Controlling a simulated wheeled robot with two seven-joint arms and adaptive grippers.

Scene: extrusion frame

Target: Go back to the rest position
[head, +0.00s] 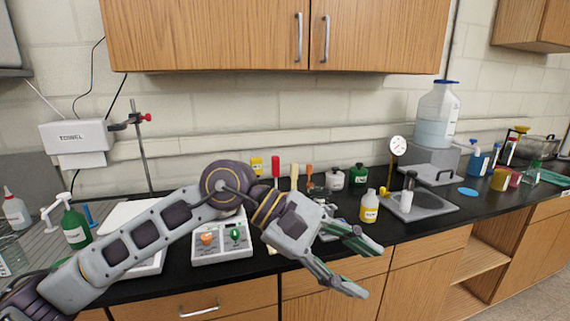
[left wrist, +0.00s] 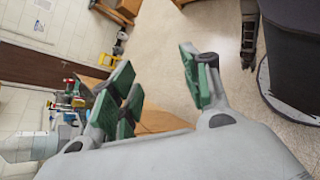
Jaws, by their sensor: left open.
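My left gripper (head: 358,262) reaches in from the left across the front of the black counter, with its fingers pointing right and slightly down. Its green-padded fingers are spread, and nothing is between them. In the left wrist view the open left gripper (left wrist: 160,95) shows the floor and a strip of wooden cabinet between its fingers. My right gripper is not in view.
Wooden cabinets (head: 270,35) hang above. Open floor (head: 535,275) lies at lower right.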

